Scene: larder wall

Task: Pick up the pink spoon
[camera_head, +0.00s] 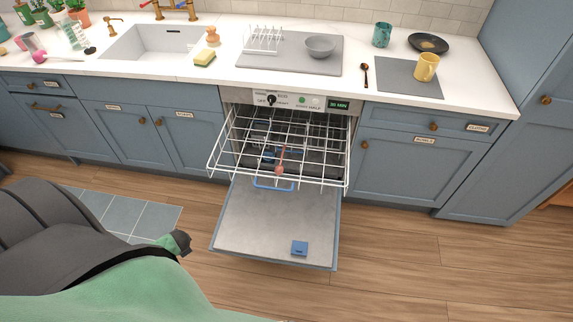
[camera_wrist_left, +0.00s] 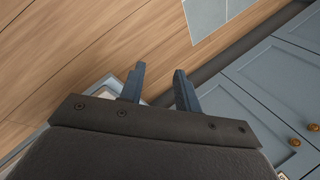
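A salmon-pink spoon (camera_head: 279,169) is at the pulled-out upper rack (camera_head: 215,160) of the open dishwasher, near the middle of its front. Whether it lies on the wires or stands among them is hard to tell. My left gripper (camera_wrist_left: 160,85) shows open and empty in the wrist view, with its two fingers apart over the floor. In the head view, a dark end of my left arm (camera_head: 178,243) is left of the dishwasher door, well away from the spoon. My right gripper is out of view.
The dishwasher door (camera_head: 270,215) hangs open with a blue tablet-like block (camera_head: 299,248) on it. A bright pink utensil (camera_head: 42,58) lies on the counter left of the sink (camera_head: 150,42). A dark spoon (camera_head: 364,75) lies near a yellow mug (camera_head: 426,67). Floor right of the door is clear.

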